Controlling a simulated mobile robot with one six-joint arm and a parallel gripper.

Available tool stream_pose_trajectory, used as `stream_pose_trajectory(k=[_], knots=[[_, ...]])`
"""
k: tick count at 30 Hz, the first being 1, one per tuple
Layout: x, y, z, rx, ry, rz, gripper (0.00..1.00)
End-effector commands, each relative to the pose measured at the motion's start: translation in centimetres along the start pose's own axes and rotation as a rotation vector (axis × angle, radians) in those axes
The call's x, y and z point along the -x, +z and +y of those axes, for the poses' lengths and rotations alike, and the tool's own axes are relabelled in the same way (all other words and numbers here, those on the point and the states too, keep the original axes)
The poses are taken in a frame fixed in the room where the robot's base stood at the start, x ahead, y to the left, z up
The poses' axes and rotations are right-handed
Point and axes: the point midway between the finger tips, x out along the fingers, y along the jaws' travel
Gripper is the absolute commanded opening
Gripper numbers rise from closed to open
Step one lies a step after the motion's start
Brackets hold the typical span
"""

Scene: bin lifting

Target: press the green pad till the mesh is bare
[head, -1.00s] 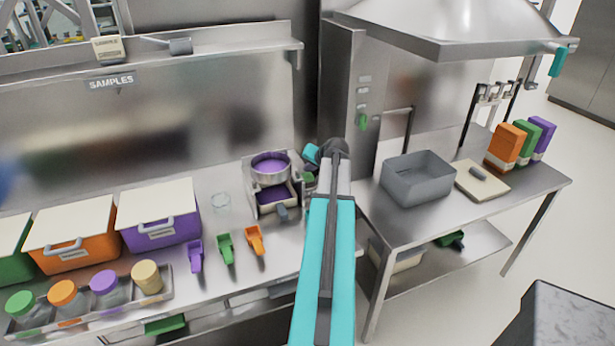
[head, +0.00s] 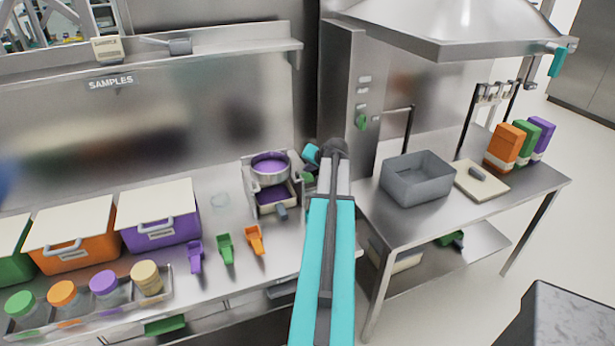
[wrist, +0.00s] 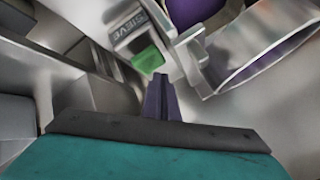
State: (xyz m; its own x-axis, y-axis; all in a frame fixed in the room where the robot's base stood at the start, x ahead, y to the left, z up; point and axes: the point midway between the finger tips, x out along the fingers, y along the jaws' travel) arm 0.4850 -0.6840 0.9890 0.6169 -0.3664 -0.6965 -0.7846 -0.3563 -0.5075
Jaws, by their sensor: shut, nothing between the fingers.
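The green pad (wrist: 148,59) sits on a block marked SIEVE in the wrist view. A small part of it shows beside my arm in the head view (head: 308,177). My gripper (wrist: 160,78) is shut and empty, its dark fingertips at the pad's near edge; I cannot tell whether they touch it. The round metal sieve (head: 270,181) stands left of my arm with purple material (head: 270,165) inside, so its mesh is covered. A tray under it (head: 263,209) also holds purple material. In the wrist view the sieve is only partly visible at the top.
Lidded bins (head: 160,232) and a rack of jars (head: 165,291) stand farther left. A grey bin (head: 416,192) is on the right table.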

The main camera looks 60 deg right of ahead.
Motion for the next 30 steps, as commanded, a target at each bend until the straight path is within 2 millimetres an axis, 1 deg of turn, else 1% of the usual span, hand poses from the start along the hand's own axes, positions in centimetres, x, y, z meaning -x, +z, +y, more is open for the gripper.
stream_pose_trajectory(k=[14,24,30], knots=[[-0.03,0.03,-0.03,0.000,0.000,0.000,0.00],[-0.67,0.44,0.27,0.000,0.000,0.000,0.00],[-0.71,0.46,0.27,0.000,0.000,0.000,0.00]])
